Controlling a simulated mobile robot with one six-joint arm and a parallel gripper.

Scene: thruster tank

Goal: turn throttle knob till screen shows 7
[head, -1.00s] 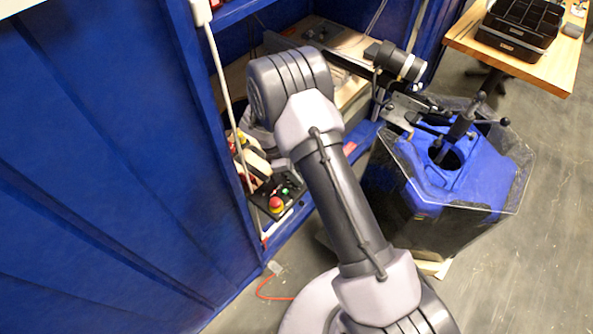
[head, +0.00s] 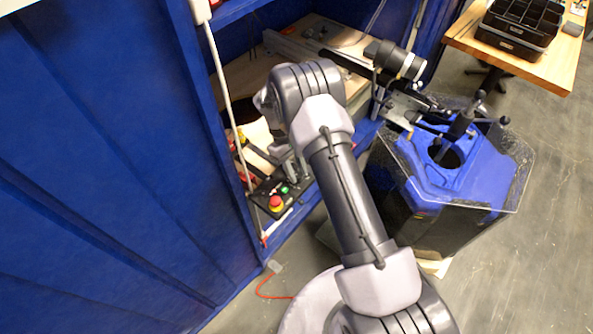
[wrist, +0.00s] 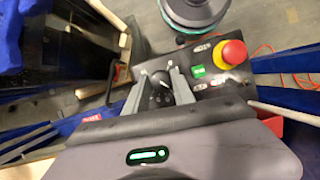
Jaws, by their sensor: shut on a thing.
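The black control box (wrist: 217,85) stands out from the shelf edge; in the head view the box (head: 264,188) is partly covered by my arm. My gripper (wrist: 161,84) is shut on the dark throttle knob (wrist: 159,95), with one pale finger on each side of it. In the head view the fingertips and knob are too small to make out.
A blue panel (head: 100,180) rises at the left. The blue and black tank (head: 465,190) stands right of my arm.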

